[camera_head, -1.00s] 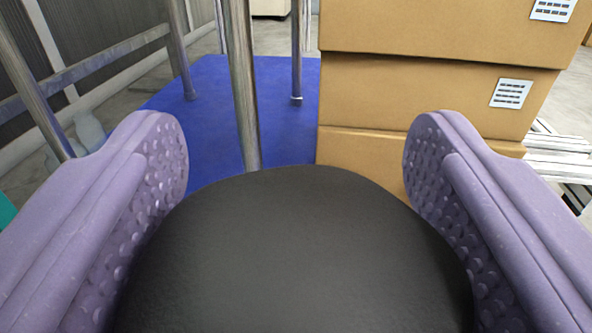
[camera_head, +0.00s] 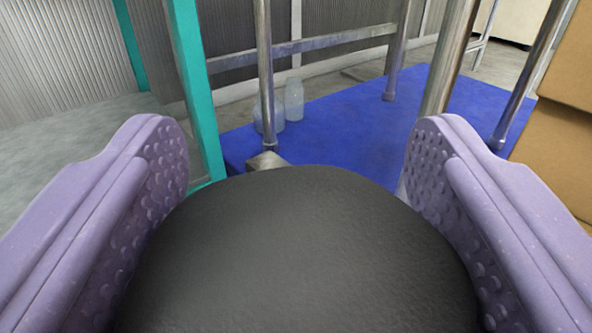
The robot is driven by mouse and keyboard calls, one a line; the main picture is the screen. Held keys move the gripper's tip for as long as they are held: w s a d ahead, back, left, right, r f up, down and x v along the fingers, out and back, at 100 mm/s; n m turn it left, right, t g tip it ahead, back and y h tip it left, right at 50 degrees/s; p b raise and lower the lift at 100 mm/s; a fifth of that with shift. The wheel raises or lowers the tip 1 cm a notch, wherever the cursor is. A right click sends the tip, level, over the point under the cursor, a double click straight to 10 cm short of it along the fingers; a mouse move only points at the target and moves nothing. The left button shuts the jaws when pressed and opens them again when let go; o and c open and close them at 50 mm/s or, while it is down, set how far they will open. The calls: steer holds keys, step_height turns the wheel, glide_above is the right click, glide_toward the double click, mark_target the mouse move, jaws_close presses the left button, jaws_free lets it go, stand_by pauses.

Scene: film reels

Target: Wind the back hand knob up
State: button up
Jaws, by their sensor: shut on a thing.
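A large black rounded thing, which I take to be the hand knob (camera_head: 300,260), fills the lower middle of the view. My gripper (camera_head: 298,165) has two purple fingers with bumpy inner pads, one on each side of the black thing. The fingers are shut on it. Only its smooth top and curved far edge show. Its lower part and whatever it is mounted on are hidden, so I cannot tell from this view whether it is the back one.
A teal post (camera_head: 197,90) stands at left beyond the knob. Metal posts stand around a blue mat (camera_head: 335,130). Clear bottles (camera_head: 293,98) stand on its far side. Cardboard boxes (camera_head: 560,150) are at the right edge. Grey floor is open at left.

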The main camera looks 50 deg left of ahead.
steer(key=shift+s+f+g+y, duration=0.1)
steer(key=shift+f+g+y, duration=0.2)
steer(key=shift+g, duration=0.1)
steer(key=shift+n, duration=0.3)
steer(key=o, duration=1)
steer(key=shift+c, duration=0.2)
steer(key=shift+r, duration=0.15)
